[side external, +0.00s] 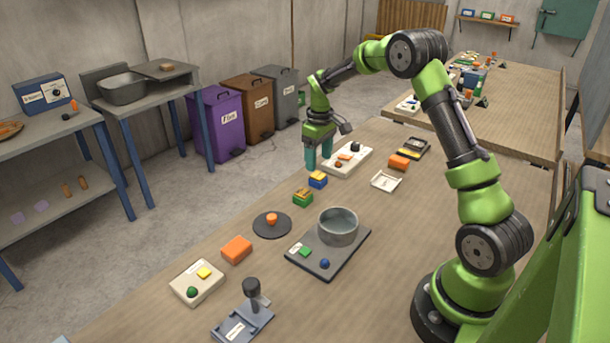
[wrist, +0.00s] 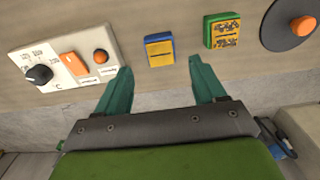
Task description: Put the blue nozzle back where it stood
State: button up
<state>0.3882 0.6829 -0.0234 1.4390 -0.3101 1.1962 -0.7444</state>
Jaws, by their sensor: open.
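Nothing in view is plainly a nozzle. The closest blue thing is a small blue block with a yellow top (side external: 318,179), standing on the wooden table; it also shows in the wrist view (wrist: 159,50). My gripper (side external: 318,162) points down, open and empty, near the table's far edge, beside the left end of a white control panel. In the wrist view the fingertips of my gripper (wrist: 160,66) are apart, with the blue block just beyond the gap and untouched. A blue knob (side external: 324,264) sits on the dark board of the round metal pot.
The white control panel (side external: 340,164), with an orange switch and dark knob, lies close to my fingers. A green-and-yellow block (side external: 303,198), a dark disc with an orange knob (side external: 272,225) and the grey pot (side external: 338,226) stand nearer. Bare wood lies right of the pot.

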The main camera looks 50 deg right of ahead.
aim_at(318, 175)
jog(key=s+a+r+t, duration=0.15)
jog(key=a+r, duration=0.35)
jog(key=r, duration=0.7)
jog(key=s+a+r+m+t, duration=0.2)
jog(key=s+a+r, duration=0.4)
jog(key=s+a, duration=0.25)
jog(key=s+a+m+t+y, duration=0.2)
jog(key=s+a+t, duration=0.1)
jog(key=s+a, duration=0.6)
jog(key=s, duration=0.3)
jog(key=shift+a+f+t, duration=0.15)
jog(key=shift+f+t, duration=0.15)
jog(key=shift+t, duration=0.05)
